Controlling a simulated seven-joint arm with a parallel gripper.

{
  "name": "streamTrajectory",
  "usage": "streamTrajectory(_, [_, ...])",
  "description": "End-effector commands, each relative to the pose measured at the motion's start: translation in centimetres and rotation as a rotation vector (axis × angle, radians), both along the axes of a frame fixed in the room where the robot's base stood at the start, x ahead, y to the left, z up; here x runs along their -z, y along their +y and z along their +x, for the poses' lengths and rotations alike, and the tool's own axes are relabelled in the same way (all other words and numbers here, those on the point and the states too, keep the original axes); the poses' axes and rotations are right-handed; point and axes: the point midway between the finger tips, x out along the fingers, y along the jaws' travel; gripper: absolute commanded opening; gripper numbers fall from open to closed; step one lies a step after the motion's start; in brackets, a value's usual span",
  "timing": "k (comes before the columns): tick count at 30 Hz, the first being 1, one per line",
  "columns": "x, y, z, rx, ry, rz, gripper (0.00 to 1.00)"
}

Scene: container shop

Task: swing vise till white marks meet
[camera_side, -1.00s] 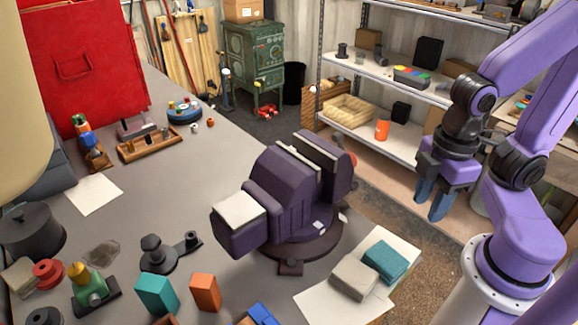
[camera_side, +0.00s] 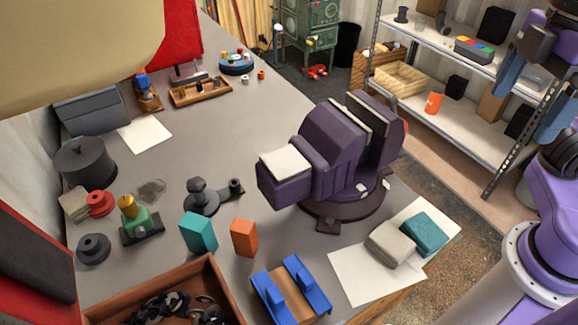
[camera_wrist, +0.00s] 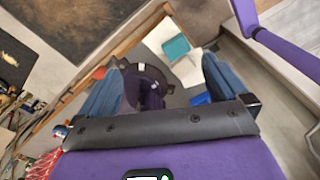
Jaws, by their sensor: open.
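The dark purple vise (camera_side: 330,150) stands on a round dark swivel base (camera_side: 340,207) at the bench's right edge. Its pale-topped end points left and toward the camera. One white mark (camera_side: 361,187) shows low on the vise's near side, and a second white mark (camera_side: 387,184) lies to its right, with a visible gap between them. My gripper (camera_side: 528,105) is open and empty, up to the right of the vise, partly cut off by the picture edge. In the wrist view, my gripper (camera_wrist: 160,85) has its blue fingers spread, with part of the vise (camera_wrist: 150,95) seen between them.
Grey and teal cloths (camera_side: 424,233) lie on white paper right of the vise. A teal block (camera_side: 198,233), an orange block (camera_side: 244,238) and a blue fixture (camera_side: 291,290) stand in front. Metal shelving (camera_side: 460,125) stands behind on the right.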

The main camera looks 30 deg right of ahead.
Motion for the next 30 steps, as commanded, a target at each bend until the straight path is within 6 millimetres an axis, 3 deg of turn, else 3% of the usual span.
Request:
streamTrajectory(3, [-3.3,0.1,0.1,-0.002,-0.003,0.005,1.00])
streamTrajectory(7, [-6.0,0.3,0.2,-0.004,0.000,0.000,1.00])
streamTrajectory(17, [-7.2,7.8,5.6,-0.125,0.002,-0.016,1.00])
streamTrajectory(30, [-7.3,20.0,14.3,-0.333,0.004,-0.028,1.00])
